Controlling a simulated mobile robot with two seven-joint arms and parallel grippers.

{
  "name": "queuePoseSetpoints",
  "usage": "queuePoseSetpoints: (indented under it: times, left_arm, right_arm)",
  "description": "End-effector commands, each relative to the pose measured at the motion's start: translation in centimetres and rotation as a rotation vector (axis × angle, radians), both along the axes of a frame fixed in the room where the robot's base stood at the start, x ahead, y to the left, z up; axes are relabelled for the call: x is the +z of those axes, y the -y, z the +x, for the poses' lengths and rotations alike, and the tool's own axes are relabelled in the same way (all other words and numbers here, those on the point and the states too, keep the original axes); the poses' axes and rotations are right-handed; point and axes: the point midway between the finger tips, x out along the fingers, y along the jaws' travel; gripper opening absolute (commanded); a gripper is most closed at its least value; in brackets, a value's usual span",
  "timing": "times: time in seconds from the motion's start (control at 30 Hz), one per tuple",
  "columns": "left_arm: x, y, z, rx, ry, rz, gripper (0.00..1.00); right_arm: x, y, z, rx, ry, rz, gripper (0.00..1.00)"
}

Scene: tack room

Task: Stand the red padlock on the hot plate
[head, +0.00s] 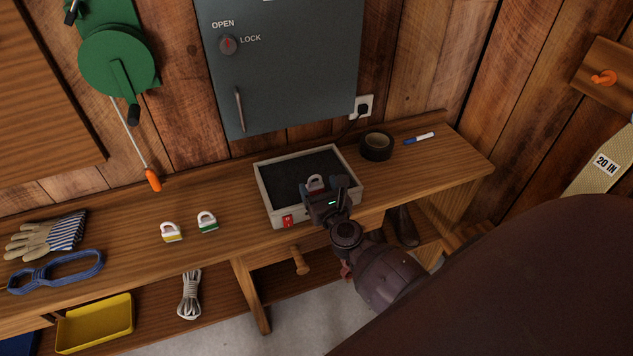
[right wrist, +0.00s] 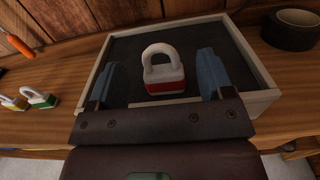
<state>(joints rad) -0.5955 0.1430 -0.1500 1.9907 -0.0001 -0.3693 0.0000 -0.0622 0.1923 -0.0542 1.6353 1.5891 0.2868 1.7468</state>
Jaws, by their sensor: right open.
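The red padlock (right wrist: 165,76), white with a red band and a pale shackle, stands upright on the dark top of the hot plate (right wrist: 125,45). In the head view the padlock (head: 316,182) shows only in part behind my gripper. The hot plate (head: 266,199) has a pale frame and a red switch at its front. My right gripper (head: 329,196) is over the front part of the plate. Its fingers are open, one on each side of the padlock, with a gap on both sides in the right wrist view. My left gripper is not in view.
A yellow-banded padlock (head: 171,232) and a green-banded padlock (head: 207,222) stand on the bench left of the plate. A roll of black tape (head: 376,146) and a blue-and-white marker (head: 419,138) lie to its right. A grey cabinet (head: 285,65) hangs behind.

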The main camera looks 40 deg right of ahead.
Motion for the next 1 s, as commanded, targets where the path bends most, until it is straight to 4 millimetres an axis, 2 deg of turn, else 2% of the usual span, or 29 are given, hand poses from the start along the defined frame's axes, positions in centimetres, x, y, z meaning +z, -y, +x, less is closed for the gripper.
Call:
queuePoseSetpoints:
  times: [0.1,0.4,0.5,0.73,0.87,1.0]
  left_arm:
    - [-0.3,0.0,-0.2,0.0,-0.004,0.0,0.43]
    - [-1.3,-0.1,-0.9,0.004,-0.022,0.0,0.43]
    - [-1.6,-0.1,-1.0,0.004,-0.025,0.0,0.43]
    - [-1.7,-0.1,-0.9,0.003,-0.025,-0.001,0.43]
    - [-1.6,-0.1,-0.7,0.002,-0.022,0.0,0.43]
    - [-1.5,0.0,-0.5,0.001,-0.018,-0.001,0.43]
  right_arm:
    - [-0.2,-0.5,-2.3,0.0,-0.002,0.001,0.74]
    - [-0.2,-1.7,-7.2,0.0,-0.002,-0.001,0.74]
    - [-0.2,-2.0,-8.3,0.0,-0.002,0.0,0.74]
    - [0.0,-2.4,-9.6,0.007,-0.007,-0.034,0.74]
    - [-0.2,-3.2,-10.4,0.054,-0.051,-0.248,0.74]
    - [-1.1,-4.8,-12.0,0.156,-0.139,-0.702,0.74]
